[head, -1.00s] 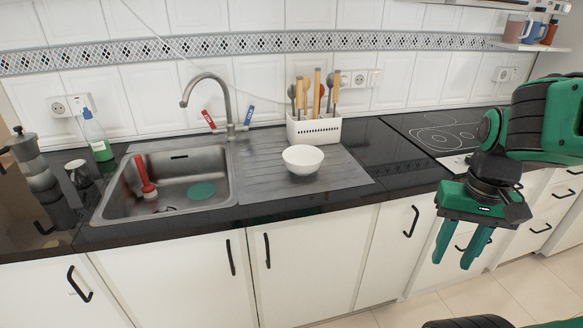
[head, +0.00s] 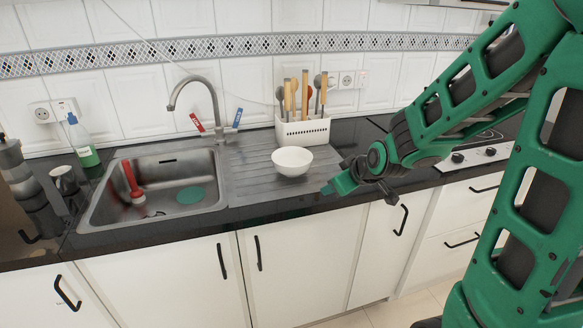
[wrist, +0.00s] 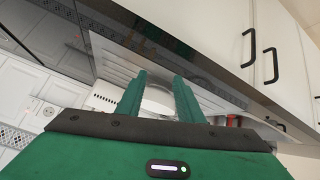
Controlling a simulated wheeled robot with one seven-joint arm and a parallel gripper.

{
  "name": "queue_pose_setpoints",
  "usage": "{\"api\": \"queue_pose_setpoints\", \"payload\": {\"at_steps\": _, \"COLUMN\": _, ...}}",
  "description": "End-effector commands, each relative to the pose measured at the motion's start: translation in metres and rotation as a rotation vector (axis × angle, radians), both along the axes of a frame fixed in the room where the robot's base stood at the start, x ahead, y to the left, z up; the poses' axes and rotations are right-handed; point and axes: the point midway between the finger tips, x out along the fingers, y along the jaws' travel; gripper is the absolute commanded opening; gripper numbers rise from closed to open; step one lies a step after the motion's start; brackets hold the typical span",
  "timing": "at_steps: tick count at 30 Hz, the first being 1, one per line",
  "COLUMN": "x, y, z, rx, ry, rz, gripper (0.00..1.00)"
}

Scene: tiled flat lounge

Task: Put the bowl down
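The white bowl (head: 292,163) stands upright on the ribbed metal drainboard (head: 245,187) right of the sink basin. My gripper (head: 328,189) is just to the right of the bowl and a little nearer the front edge, pointing left at it, and appears apart from it. In the wrist view my gripper's two green fingers (wrist: 160,80) are spread and empty. The bowl (wrist: 158,100) shows beyond them, partly hidden, in the gap between the fingers.
A white utensil holder (head: 302,132) stands behind the bowl. The sink basin (head: 160,165) holds a red brush (head: 133,182), with the faucet (head: 205,100) behind it. A soap bottle (head: 83,143) and a moka pot (head: 20,175) stand at left. Dark countertop runs along the front.

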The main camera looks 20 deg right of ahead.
Motion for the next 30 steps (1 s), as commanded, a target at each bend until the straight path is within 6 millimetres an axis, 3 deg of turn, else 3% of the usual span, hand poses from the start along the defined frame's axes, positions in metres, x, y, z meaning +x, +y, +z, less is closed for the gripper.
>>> {"api": "queue_pose_setpoints", "payload": {"at_steps": 3, "x": 0.039, "y": 0.037, "z": -0.002, "rx": -0.017, "ry": -0.148, "rz": 0.108, "gripper": 0.34}}
{"api": "queue_pose_setpoints", "payload": {"at_steps": 10, "x": 0.08, "y": 0.081, "z": 0.008, "rx": -0.034, "ry": -0.371, "rz": 0.195, "gripper": 0.34}}
{"api": "queue_pose_setpoints", "payload": {"at_steps": 16, "x": 0.095, "y": 0.093, "z": 0.013, "rx": -0.041, "ry": -0.443, "rz": 0.207, "gripper": 0.34}}
{"api": "queue_pose_setpoints", "payload": {"at_steps": 24, "x": 0.129, "y": 0.1, "z": -0.001, "rx": -0.042, "ry": -0.445, "rz": 0.208, "gripper": 0.34}}
{"api": "queue_pose_setpoints", "payload": {"at_steps": 30, "x": 0.142, "y": 0.103, "z": -0.005, "rx": -0.04, "ry": -0.445, "rz": 0.206, "gripper": 0.34}}
